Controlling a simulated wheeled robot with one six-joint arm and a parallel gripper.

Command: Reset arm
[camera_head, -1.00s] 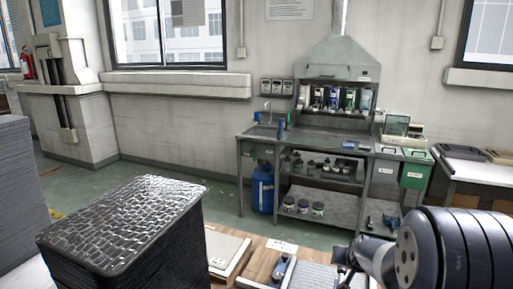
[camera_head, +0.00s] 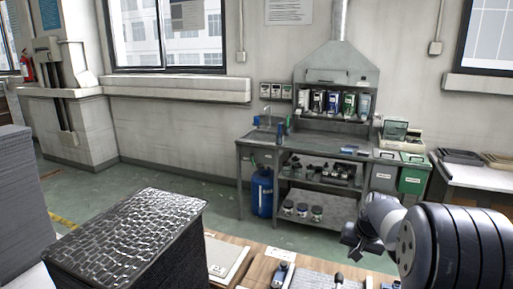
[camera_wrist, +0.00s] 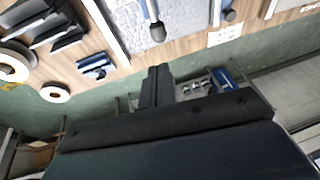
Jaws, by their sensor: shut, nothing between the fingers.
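My gripper (camera_head: 350,240) shows at the lower right of the head view, at the end of my dark arm. It is raised above the wooden table (camera_head: 262,268) and clear of the things on it. In the wrist view my gripper (camera_wrist: 157,76) is shut, with its dark fingers together and nothing held between them. The table (camera_wrist: 180,52) lies across the top of the wrist view, with the green floor beyond its edge.
A tall stack of dark textured panels (camera_head: 135,228) stands at the lower left, with a grey stack (camera_head: 18,190) beside it. A metal workbench (camera_head: 310,150) stands by the far wall, with a blue cylinder (camera_head: 262,192) under it. Green floor (camera_head: 225,205) lies open between.

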